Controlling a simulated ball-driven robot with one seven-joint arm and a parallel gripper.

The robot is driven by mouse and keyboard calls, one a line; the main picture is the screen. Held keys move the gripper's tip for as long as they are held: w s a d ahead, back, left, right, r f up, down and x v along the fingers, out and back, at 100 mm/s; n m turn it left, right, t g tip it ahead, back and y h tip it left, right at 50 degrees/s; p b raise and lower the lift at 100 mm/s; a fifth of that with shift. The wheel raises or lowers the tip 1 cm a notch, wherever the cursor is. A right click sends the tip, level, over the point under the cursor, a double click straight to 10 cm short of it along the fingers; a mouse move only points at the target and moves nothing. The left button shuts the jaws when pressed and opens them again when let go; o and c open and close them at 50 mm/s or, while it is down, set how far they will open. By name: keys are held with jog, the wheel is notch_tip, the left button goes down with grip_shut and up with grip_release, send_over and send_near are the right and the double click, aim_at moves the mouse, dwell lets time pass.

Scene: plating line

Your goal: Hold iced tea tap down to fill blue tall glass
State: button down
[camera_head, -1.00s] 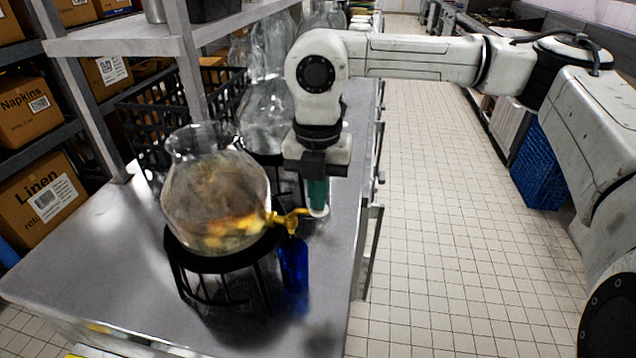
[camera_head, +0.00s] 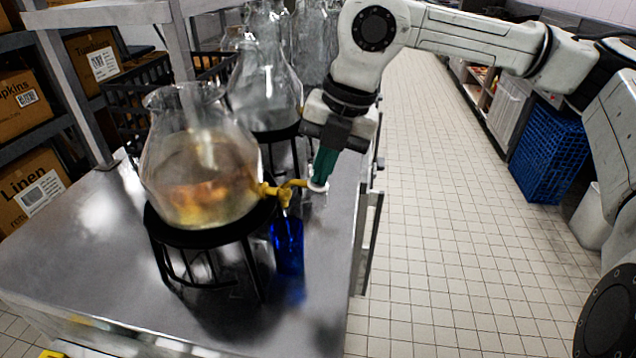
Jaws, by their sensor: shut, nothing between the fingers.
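The glass dispenser (camera_head: 200,165) holds amber tea and stands on a black wire stand (camera_head: 205,238) on the steel counter. Its yellow tap (camera_head: 281,189) sticks out to the right. The blue tall glass (camera_head: 287,243) stands on the counter under the tap; its rim lies close below the spout. My gripper (camera_head: 319,184) is shut, its green fingers tilted, with the tips at the outer end of the tap handle. I cannot tell whether they press on it. No stream of tea can be made out.
A second glass dispenser (camera_head: 265,95) stands behind on its own stand, near a black crate (camera_head: 125,110). A steel shelf (camera_head: 110,14) overhangs the counter's back left. A blue crate (camera_head: 548,155) sits on the floor. The tiled aisle (camera_head: 440,220) is clear.

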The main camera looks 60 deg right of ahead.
jog(key=t+b, duration=0.1)
jog(key=b, duration=0.1)
jog(key=f+t+y+b, duration=0.1)
jog(key=b, duration=0.2)
jog(key=shift+s+d+f, duration=0.15)
jog(key=shift+s, duration=0.25)
dwell(0.8)
jog(key=shift+r, duration=0.75)
